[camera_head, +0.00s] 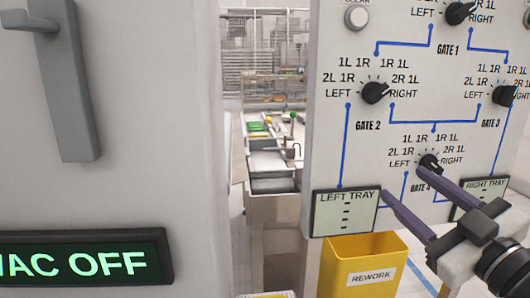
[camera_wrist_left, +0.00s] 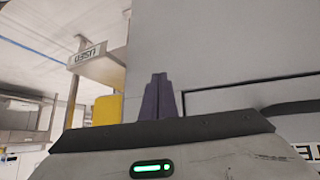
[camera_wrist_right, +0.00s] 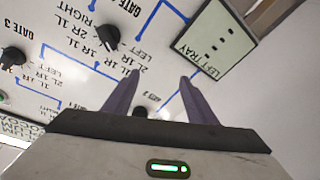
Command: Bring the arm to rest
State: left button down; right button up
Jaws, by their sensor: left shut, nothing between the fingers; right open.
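My right gripper (camera_head: 403,182) is open in front of the gate panel (camera_head: 330,130) in the head view. One fingertip overlaps the Gate 4 knob (camera_head: 428,162) and the other lies near the left tray display (camera_head: 346,211). In the right wrist view, the gripper's fingers (camera_wrist_right: 160,76) stand apart with nothing held, and a dark knob (camera_wrist_right: 139,111) shows between them. I cannot tell whether a finger touches the panel. My left gripper (camera_wrist_left: 159,76) is out of the head view. In the left wrist view its fingers are together and empty, before a pale grey surface.
The Gate 2 knob (camera_head: 375,93) and Gate 3 knob (camera_head: 503,95) sit higher on the panel. A yellow rework bin (camera_head: 362,265) stands below it. A large grey cabinet (camera_head: 140,150) with a lit VAC OFF sign (camera_head: 80,262) fills the left. A narrow gap separates cabinet and panel.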

jog(key=s+a+f+m+g+h+p, duration=0.1)
jog(key=s+f+m+g, duration=0.1)
jog(key=f, duration=1.1)
jog(key=s+f+m+g+h+p, duration=0.1)
jog(key=s+f+m+g, duration=0.15)
jog(key=f, duration=1.15)
jog(key=s+a+f+m+g, duration=0.1)
jog(key=s+a+f, duration=0.3)
jog(key=s+f, duration=0.4)
jog(key=s+a+f+g, duration=0.4)
jog(key=s+f, duration=0.5)
jog(key=f, duration=0.3)
jog(key=shift+s+a+m+g+p, duration=0.25)
jog(key=shift+a+m+g+p, duration=0.15)
jog(key=shift+a, duration=0.4)
